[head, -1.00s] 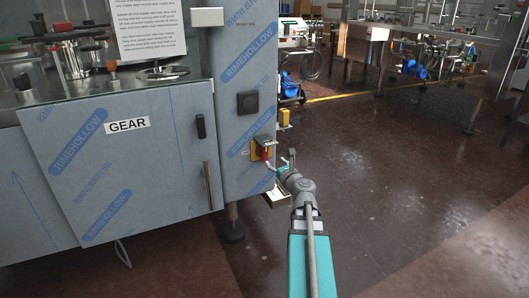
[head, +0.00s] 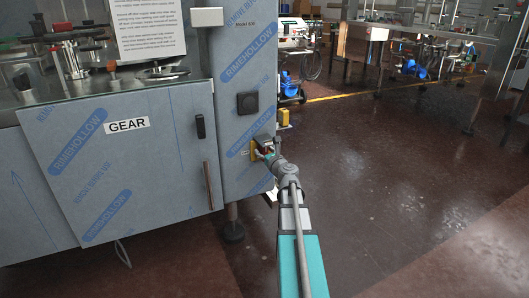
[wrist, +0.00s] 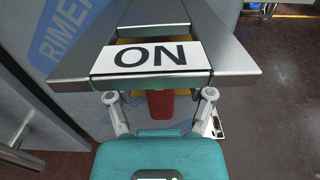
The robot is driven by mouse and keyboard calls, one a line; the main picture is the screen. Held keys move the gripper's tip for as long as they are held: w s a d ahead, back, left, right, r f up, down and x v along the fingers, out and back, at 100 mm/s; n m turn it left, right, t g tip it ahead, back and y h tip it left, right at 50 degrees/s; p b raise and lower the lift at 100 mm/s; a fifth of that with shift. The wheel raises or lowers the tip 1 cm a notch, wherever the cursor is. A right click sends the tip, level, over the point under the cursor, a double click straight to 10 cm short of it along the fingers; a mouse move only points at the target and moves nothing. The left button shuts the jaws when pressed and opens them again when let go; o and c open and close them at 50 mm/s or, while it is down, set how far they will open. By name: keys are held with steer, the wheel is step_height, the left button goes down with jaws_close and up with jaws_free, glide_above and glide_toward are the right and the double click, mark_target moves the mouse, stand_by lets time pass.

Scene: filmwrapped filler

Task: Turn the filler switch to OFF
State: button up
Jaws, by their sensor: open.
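The filler switch has a red handle (wrist: 160,104) on a yellow plate (head: 254,150), low on the wrapped machine column. In the wrist view, a metal hood with an ON label (wrist: 151,57) covers its upper part. My gripper (wrist: 160,112) is open, with one finger on each side of the red handle and gaps between. In the head view, my gripper (head: 266,155) covers most of the switch.
The wrapped machine cabinet with a GEAR label (head: 128,125) stands to the left, with a vertical door handle (head: 208,186). A black square knob (head: 247,103) sits above the switch. The floor (head: 400,190) on the right is open.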

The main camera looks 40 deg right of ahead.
jaws_close()
steer(key=shift+n, duration=0.4)
steer(key=n, duration=0.3)
steer(key=shift+a, duration=0.15)
steer(key=n, duration=0.5)
steer(key=shift+a+f+n, duration=0.15)
steer(key=shift+n, duration=0.25)
steer(key=n, duration=0.4)
steer(key=shift+a+f+n, duration=0.1)
steer(key=shift+n, duration=0.2)
steer(key=shift+f+n+b, duration=0.1)
steer(key=shift+n+b, duration=0.25)
steer(key=shift+n, duration=1.65)
steer(key=shift+w, duration=0.1)
